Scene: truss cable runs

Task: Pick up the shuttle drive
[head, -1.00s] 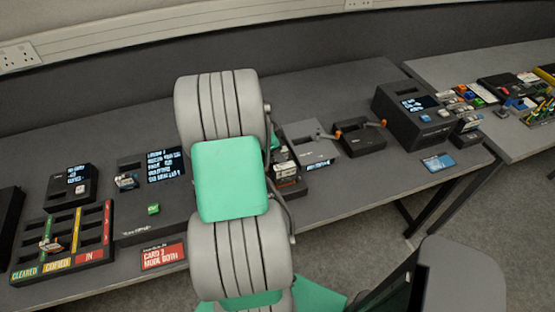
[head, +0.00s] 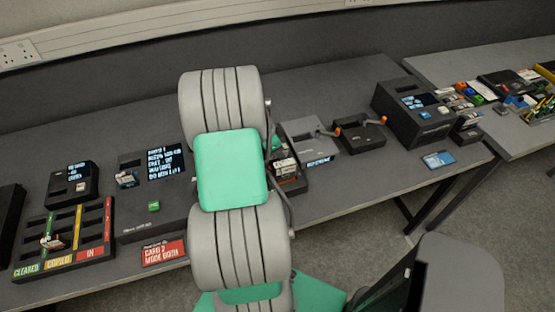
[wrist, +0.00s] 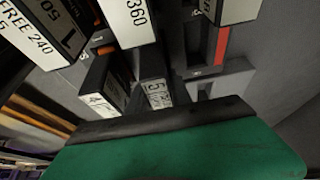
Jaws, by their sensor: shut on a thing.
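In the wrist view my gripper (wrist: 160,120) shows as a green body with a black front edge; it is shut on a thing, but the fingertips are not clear. Several dark blocks with white labels crowd before it: one reads "360" (wrist: 128,18), one "FREE 240" (wrist: 30,38), and two smaller ones read "4" (wrist: 98,103) and "5" (wrist: 157,93). I take the held thing for the shuttle drive, but cannot tell which block it is. In the head view my arm hides the gripper, beside a dark holder with labelled blocks (head: 287,170).
On the grey table stand a dark console (head: 140,215) with a lit screen, a slotted tray (head: 62,240) with coloured strips, a red card sign (head: 164,252), a grey box (head: 308,138) and a larger dark device (head: 408,112).

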